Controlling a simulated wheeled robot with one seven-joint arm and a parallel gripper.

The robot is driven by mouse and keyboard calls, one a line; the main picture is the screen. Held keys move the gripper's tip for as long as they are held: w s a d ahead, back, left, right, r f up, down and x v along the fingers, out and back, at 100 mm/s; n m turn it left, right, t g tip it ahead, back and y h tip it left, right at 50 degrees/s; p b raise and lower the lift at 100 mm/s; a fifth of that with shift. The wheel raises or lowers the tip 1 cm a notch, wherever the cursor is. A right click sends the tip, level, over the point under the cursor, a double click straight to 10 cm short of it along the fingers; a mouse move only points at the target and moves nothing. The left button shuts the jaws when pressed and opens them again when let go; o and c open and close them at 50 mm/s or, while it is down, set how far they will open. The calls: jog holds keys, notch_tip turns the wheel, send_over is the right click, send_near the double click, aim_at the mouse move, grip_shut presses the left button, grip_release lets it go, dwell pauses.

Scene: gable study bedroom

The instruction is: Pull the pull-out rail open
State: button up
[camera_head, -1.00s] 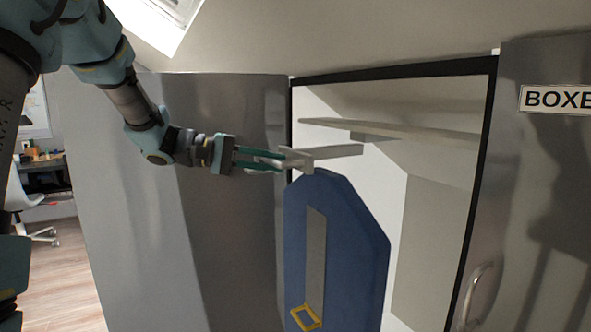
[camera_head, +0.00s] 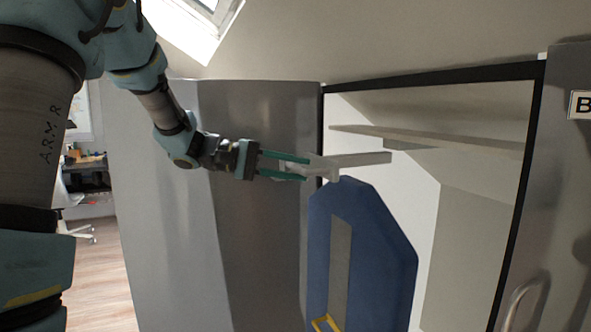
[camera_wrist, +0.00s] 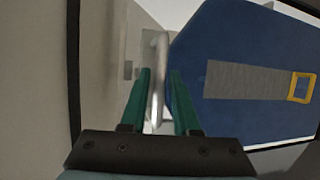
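The pull-out rail (camera_head: 355,160) is a pale grey bar in the upper part of the open cabinet. Its near end reaches the cabinet's left front edge. A pale bar handle (camera_wrist: 158,62) at that end shows in the wrist view between my green fingers. The exact finger contact is hard to see. A blue garment bag (camera_head: 375,255) with a grey strip hangs below the rail, its left side slightly past the cabinet's front edge.
A grey metal panel (camera_head: 265,200) stands left of the opening. A grey door with a handle (camera_head: 525,295) and partly cut-off label (camera_head: 581,105) stands at right. A shelf (camera_head: 440,138) runs inside the cabinet.

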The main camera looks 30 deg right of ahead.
jog(key=b+v, duration=0.1)
jog(key=v, duration=0.9)
jog(key=shift+a, duration=0.25)
jog(key=shift+w+r, duration=0.1)
jog(key=shift+w, duration=0.05)
jog(key=s+a+f+n+t+y+p, duration=0.1)
jog(key=s+a+f+t+y+p, duration=0.1)
jog(key=a, duration=0.6)
jog(key=s+a+f+n+t+y+p, duration=0.1)
jog(key=s+a+f+t+y+p, duration=0.2)
jog(key=a+f+y, duration=0.4)
jog(key=s+a+f+n+t+y+p, duration=0.1)
jog(key=s+a+f+t+y+p, duration=0.2)
jog(key=a+f, duration=0.4)
jog(key=s+a+y, duration=0.1)
jog(key=a+y, duration=0.1)
jog(key=a, duration=0.1)
jog(key=shift+a+t, duration=0.25)
jog(key=shift+t, duration=0.05)
jog(key=shift+w+f, duration=0.1)
